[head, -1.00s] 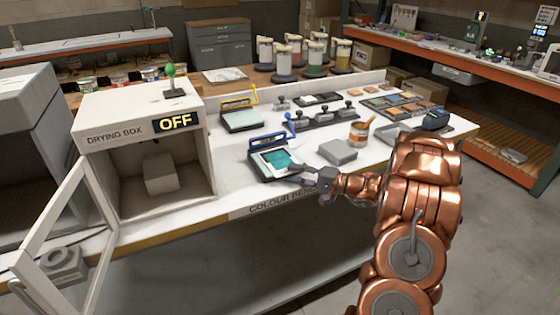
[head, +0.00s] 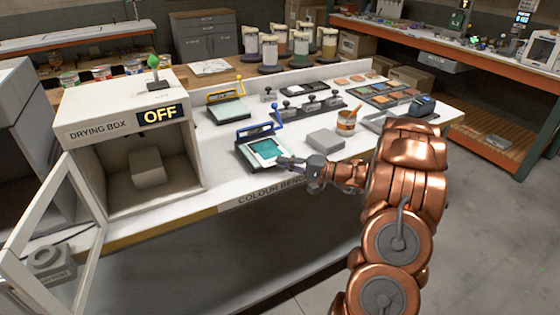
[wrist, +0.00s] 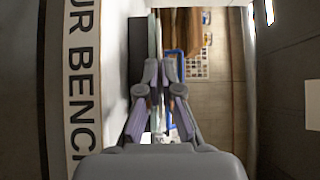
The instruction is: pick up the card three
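A pale card with a teal patch (head: 266,150) lies on a dark board with a blue handle, on the white bench. I cannot read a number on it, so I cannot tell if it is card three. My gripper (head: 284,160) is at the card's right front edge, pointing left. In the wrist view my gripper's fingers (wrist: 159,72) are close together with a narrow gap. A thin pale edge (wrist: 158,35) shows beyond and between the fingertips. Whether they press on the card is not clear.
A similar board with a yellow handle (head: 228,110) lies behind. A grey block (head: 325,139) and an orange-brown pot (head: 346,123) stand to the right. The drying box (head: 130,140), marked OFF, stands at the left with its glass door (head: 62,235) open.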

